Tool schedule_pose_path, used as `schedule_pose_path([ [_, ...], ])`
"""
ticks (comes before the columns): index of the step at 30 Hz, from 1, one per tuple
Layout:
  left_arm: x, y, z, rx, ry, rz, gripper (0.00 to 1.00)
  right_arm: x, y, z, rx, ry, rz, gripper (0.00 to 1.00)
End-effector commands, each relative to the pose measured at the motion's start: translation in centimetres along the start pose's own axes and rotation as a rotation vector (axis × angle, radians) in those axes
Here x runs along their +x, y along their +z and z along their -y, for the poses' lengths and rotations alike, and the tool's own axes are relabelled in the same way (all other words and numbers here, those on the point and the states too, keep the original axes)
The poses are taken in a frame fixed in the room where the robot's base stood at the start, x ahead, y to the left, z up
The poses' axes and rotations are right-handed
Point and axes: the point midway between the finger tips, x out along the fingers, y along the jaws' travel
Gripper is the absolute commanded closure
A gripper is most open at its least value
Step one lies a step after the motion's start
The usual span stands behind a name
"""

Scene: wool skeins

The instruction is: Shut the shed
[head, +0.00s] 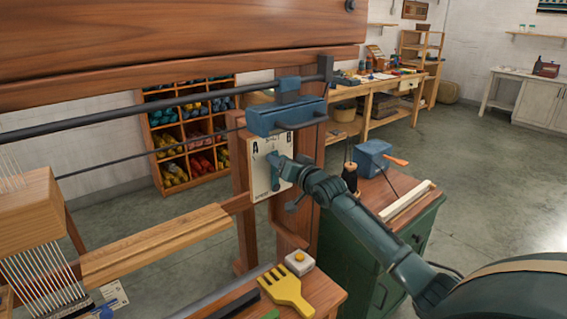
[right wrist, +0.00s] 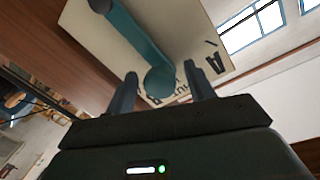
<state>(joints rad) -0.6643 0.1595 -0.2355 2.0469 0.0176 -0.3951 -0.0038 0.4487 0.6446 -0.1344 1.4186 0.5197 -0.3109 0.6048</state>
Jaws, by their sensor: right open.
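A cream plate (head: 262,158) marked A and B, with small lettering between them, is fixed to the loom's wooden post. A teal lever (head: 274,183) is mounted on it; in the right wrist view the lever (right wrist: 135,35) ends in a round knob close to the lettering. My right gripper (head: 282,164) is at the plate, over the lever's upper part. In the right wrist view the open fingers (right wrist: 162,88) stand on either side of the knob, with gaps visible; contact cannot be told. My left gripper is not in view.
A blue box-shaped part (head: 285,117) sits above the plate on the loom. White warp threads (head: 45,280) run at the left. A yellow comb (head: 287,290) and a small button box (head: 299,262) lie below. A green cabinet (head: 380,265) stands behind my arm.

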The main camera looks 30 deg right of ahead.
Motion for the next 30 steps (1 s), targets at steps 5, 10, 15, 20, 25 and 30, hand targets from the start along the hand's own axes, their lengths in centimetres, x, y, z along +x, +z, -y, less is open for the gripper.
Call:
schedule_pose_path([
  [5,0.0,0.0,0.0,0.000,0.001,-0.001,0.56,-0.1,0.0,0.0,0.000,0.000,0.000,0.46],
  [10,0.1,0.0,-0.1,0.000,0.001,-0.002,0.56,-1.3,0.1,0.0,-0.001,-0.001,0.001,0.46],
  [15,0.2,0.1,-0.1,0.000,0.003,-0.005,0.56,-4.5,0.3,-0.1,-0.002,-0.001,0.003,0.46],
  [20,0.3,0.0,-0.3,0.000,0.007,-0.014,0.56,-8.0,0.3,-0.1,-0.002,-0.001,0.003,0.46],
  [25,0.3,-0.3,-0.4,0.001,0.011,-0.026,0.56,-11.0,0.2,0.0,-0.002,0.000,0.002,0.46],
  [30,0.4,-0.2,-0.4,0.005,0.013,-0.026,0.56,-12.7,0.1,0.0,-0.001,0.000,0.000,0.46],
])
